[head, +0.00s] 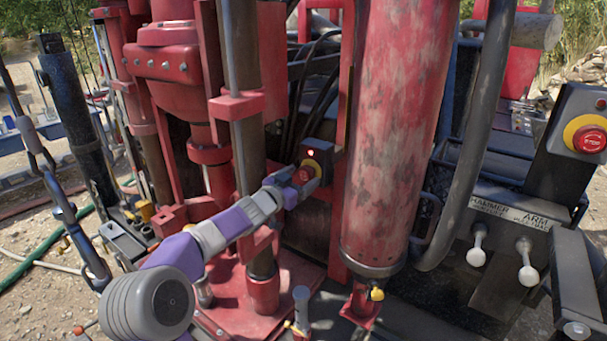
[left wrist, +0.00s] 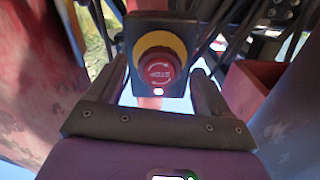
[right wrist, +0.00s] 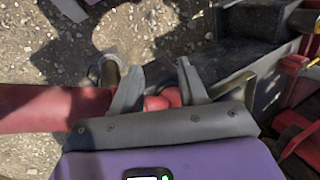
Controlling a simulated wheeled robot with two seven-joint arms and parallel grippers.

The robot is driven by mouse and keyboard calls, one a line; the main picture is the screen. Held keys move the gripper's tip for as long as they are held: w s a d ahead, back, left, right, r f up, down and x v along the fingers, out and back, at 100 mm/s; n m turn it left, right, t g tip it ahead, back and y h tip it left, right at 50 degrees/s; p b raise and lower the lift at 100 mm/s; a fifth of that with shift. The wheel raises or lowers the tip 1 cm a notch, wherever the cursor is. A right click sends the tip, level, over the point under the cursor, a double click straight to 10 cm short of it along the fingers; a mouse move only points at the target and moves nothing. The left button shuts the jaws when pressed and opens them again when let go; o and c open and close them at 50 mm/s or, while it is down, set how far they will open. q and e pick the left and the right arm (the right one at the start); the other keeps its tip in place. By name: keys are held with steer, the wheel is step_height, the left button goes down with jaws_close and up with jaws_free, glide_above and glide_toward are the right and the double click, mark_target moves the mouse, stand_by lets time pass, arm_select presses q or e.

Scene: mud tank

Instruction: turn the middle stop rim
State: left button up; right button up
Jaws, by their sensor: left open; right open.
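The middle stop is a red round knob (head: 304,174) in a yellow ring on a dark box (head: 319,153), between the red mast and the large red cylinder. A small red light glows on the box above it. In the left wrist view, the knob's rim (left wrist: 159,68) faces the camera, with white lettering and arrows. My left gripper (head: 299,187) is open, its fingers on either side of the knob; I cannot tell whether they touch it. My right gripper (right wrist: 159,68) is open in the right wrist view, pointing down over gravel and machine parts, away from the stop.
The large red cylinder (head: 395,130) stands close right of the middle stop. Another stop button (head: 590,139) is at the far right, above a panel with white-knobbed levers (head: 477,250). The red mast (head: 240,130) rises left of the stop.

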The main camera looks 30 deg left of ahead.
arm_select(q)
steer(key=shift+w+d, duration=0.1)
steer(key=shift+w, duration=0.65)
steer(key=shift+c, duration=0.4)
steer(key=c, duration=1)
steer(key=shift+o, duration=0.2)
